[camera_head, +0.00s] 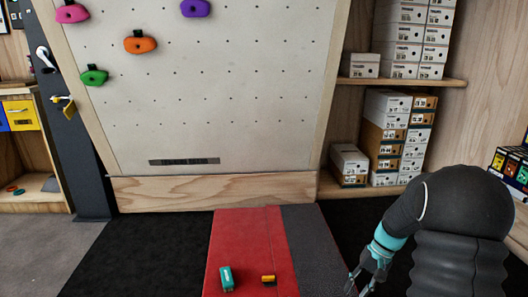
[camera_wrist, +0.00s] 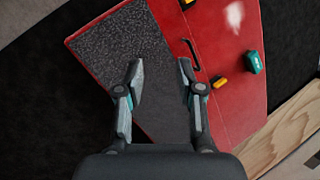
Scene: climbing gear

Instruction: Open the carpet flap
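A dark grey carpet flap (camera_head: 307,250) lies along the right side of a red pad (camera_head: 238,245) on the floor. In the wrist view, the carpet flap (camera_wrist: 110,50) lies flat beside the bare red part of the pad (camera_wrist: 235,115). A thin red edge shows along the flap's outer side. My gripper (camera_head: 360,286) is just right of the flap in the head view. In the wrist view, my gripper (camera_wrist: 161,74) is open and empty, its fingers in front of the flap. I cannot tell its exact height above the flap.
A teal block (camera_head: 226,278) and a small yellow-and-black item (camera_head: 268,279) rest on the red pad. A black slot-like strip (camera_wrist: 192,55) lies near the flap's edge. A climbing wall (camera_head: 210,90) stands behind; shoe boxes (camera_head: 385,140) fill the right shelves. Black floor (camera_head: 160,250) lies clear at left.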

